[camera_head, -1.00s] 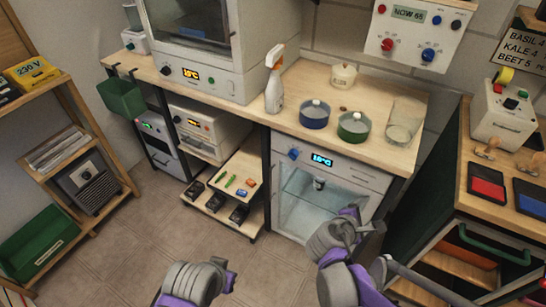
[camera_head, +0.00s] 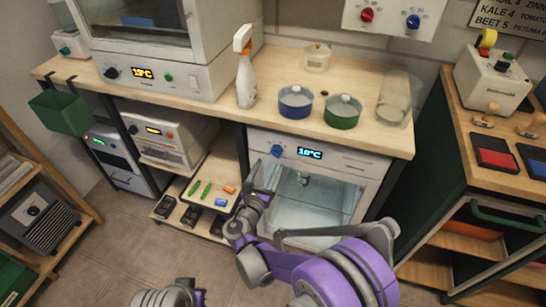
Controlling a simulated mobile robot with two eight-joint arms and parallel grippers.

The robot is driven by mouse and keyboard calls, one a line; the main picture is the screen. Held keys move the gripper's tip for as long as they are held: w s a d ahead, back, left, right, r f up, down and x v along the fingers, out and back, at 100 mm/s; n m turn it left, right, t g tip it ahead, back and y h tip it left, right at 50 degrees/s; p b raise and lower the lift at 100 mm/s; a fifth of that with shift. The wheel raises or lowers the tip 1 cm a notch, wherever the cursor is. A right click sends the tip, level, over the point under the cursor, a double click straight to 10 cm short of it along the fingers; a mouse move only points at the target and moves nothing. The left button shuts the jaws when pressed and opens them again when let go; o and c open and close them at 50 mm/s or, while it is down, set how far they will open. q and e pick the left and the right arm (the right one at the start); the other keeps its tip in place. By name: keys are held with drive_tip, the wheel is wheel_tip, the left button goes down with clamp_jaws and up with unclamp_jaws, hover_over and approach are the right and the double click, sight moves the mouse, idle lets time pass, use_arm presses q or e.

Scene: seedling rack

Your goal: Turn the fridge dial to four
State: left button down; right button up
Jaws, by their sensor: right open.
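The fridge (camera_head: 365,165) stands under the counter with a glass front and a lit display (camera_head: 310,153) reading about 10 or 18 °C. Its blue dial (camera_head: 277,151) sits left of the display; its setting is too small to read. My right gripper (camera_head: 262,182) is open and empty, in front of the fridge's left edge, just below and left of the dial and apart from it in the picture. My left arm's grey and purple end (camera_head: 172,294) shows at the bottom edge, and its jaws cannot be made out.
A spray bottle (camera_head: 245,75), a blue pot (camera_head: 295,103), a green pot (camera_head: 342,112) and a glass jar (camera_head: 393,98) stand on the counter (camera_head: 225,108). A low shelf with small items (camera_head: 215,190) is left of the fridge. A drawer cabinet (camera_head: 480,225) stands at right.

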sight(275, 156)
drive_tip(key=shift+x, duration=2.8)
clamp_jaws()
